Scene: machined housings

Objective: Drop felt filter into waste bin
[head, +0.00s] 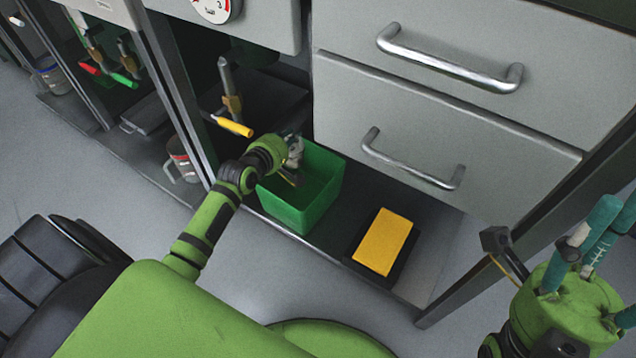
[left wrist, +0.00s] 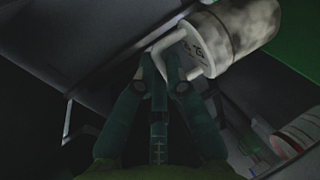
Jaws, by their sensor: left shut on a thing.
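The felt filter (left wrist: 238,28) is a pale grey-white, mottled cylinder with a squared loop handle and dark lettering at its end. My left gripper (left wrist: 170,62) is shut on its loop handle. In the head view the filter (head: 295,147) shows small and partly hidden by my left gripper (head: 291,172), over the back of the green open-topped bin (head: 292,214). The bin stands on the low dark shelf. I cannot tell how far above the bin floor the filter hangs. My right gripper (head: 600,245), with teal fingers, is at the right edge, partly cut off and empty as far as it shows.
A yellow block (head: 384,241) on a black pad lies right of the bin. Grey drawers (head: 440,110) with bar handles overhang the shelf. A jar (head: 184,160) stands left, beyond a dark post.

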